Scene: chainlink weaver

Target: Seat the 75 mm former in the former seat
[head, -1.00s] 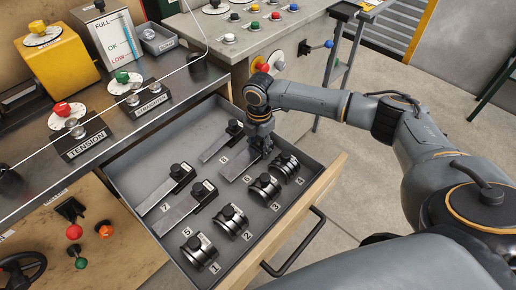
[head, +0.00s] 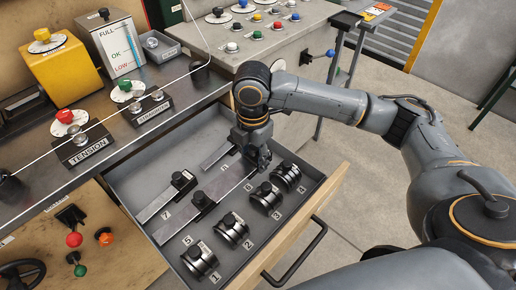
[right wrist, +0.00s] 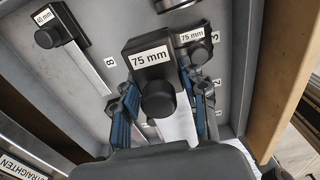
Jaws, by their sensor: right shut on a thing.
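The 75 mm former is a grey flat bar with a black head, a round knob and a "75 mm" label (right wrist: 150,60) in the right wrist view. My right gripper (right wrist: 163,98) is shut on it, with a finger on each side of the knob. In the head view my right gripper (head: 255,160) is over the open drawer, and the bar (head: 228,182) slants down-left from it. I cannot tell how far the bar is above the drawer floor. I cannot pick out the former seat. My left gripper is not in view.
The drawer (head: 327,187) holds other flat formers (head: 160,200) and several black round pieces (head: 231,231) along its right side. One black piece (right wrist: 190,37) also reads "75 mm". The bench with the TENSION block (head: 85,147) and STRAIGHTEN block (head: 152,110) stands at the left.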

